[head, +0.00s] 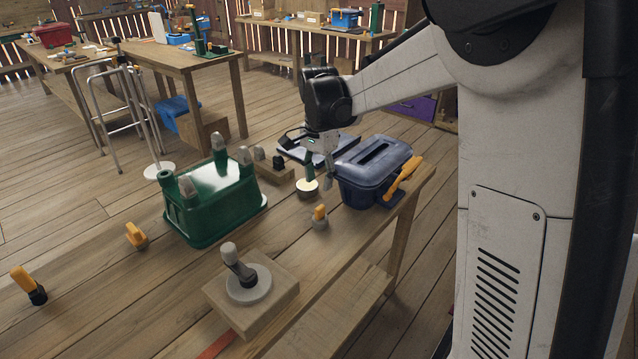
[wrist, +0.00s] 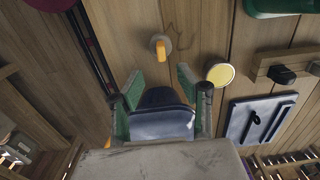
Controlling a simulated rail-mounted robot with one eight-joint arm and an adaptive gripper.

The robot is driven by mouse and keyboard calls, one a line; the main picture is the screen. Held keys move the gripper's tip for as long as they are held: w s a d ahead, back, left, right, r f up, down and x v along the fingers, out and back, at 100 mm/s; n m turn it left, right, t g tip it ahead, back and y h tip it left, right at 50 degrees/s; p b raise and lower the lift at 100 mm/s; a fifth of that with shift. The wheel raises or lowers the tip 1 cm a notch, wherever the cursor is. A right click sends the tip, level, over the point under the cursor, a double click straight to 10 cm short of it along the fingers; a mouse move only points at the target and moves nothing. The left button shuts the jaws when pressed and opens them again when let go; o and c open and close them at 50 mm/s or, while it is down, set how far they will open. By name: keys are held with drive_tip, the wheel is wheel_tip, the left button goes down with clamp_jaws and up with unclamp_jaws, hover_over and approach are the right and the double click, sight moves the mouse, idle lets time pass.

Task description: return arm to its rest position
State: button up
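My gripper (head: 318,180) hangs low over the workbench, at the left side of the blue lidded bin (head: 375,170). In the wrist view its two green-padded fingers (wrist: 160,90) stand wide apart. The blue bin (wrist: 162,122) shows between and behind them, and nothing is clearly gripped. My arm reaches out from the upper right of the head view, bending down at a black joint. The bin's lid is on, and an orange clamp (head: 403,180) sits at its right side. Part of the bin is hidden by my gripper in the wrist view.
A round yellow-topped piece (head: 307,188) stands close by my gripper. An orange-handled piece (head: 320,216) is in front. A green bin (head: 210,205) with several grey clamps is to the left. A flat dark-blue panel (wrist: 258,122) lies behind. A wooden block (head: 225,302) carries a grey disc.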

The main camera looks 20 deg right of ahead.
drive_tip(key=s+r+n+t, duration=0.2)
drive_tip(key=s+r+n, duration=0.2)
drive_tip(key=s, duration=0.6)
drive_tip(key=s+r+n+t, duration=0.3)
drive_tip(key=s+r+n, duration=0.15)
drive_tip(key=s, duration=0.55)
drive_tip(key=s+f+n+t, duration=0.2)
drive_tip(key=s+n, duration=0.1)
drive_tip(key=s, duration=0.6)
drive_tip(key=shift+f, duration=0.15)
